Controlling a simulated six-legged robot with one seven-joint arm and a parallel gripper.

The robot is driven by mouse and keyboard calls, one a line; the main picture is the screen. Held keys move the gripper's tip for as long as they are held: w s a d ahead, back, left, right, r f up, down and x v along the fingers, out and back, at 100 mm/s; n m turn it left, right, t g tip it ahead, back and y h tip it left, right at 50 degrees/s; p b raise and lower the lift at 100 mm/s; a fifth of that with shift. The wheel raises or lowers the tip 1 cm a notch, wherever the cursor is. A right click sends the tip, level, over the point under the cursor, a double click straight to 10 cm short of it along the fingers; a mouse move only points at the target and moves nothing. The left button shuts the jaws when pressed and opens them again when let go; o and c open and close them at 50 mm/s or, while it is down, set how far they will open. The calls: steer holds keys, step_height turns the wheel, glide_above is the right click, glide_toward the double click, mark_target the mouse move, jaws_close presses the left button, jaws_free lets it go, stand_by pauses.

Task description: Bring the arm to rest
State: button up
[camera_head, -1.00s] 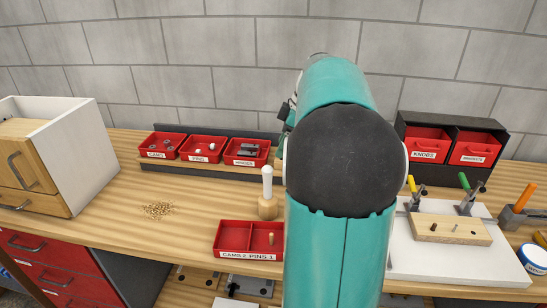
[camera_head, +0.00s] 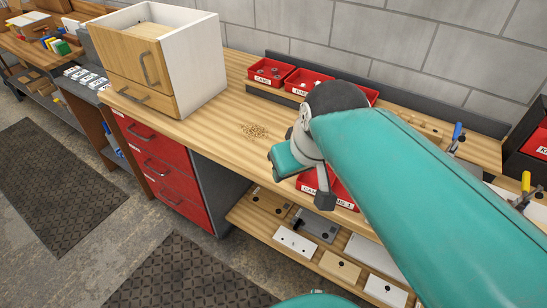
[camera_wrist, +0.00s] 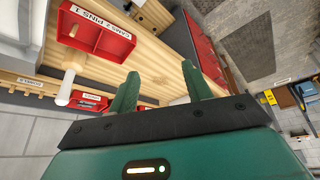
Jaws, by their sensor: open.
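My teal arm (camera_head: 400,170) crosses the head view from the lower right, up to its dark joint over the bench. My wrist end hangs near the bench's front edge; its fingers cannot be made out there. In the wrist view my gripper (camera_wrist: 160,75) is open, with its two green fingers apart and nothing between them. The workbench (camera_head: 205,128) lies beyond the fingers in that view. The red CAMS & PINS 1 tray (camera_wrist: 98,32) is upper left in the wrist view; in the head view my arm hides most of it.
A white and wood cabinet (camera_head: 195,65) stands on the bench at left. A small pile of pellets (camera_head: 254,131) lies on the bench. Red bins (camera_head: 268,73) line the back. Plates lie on the lower shelf (camera_head: 290,222). Open floor (camera_head: 95,255) shows at lower left.

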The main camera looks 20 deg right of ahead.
steer(key=shift+s+a+f+m+t, duration=0.3)
steer(key=shift+s+a+f+m, duration=0.1)
steer(key=shift+s+a+f, duration=0.7)
steer(key=shift+s+r, duration=0.1)
steer(key=shift+s, duration=0.05)
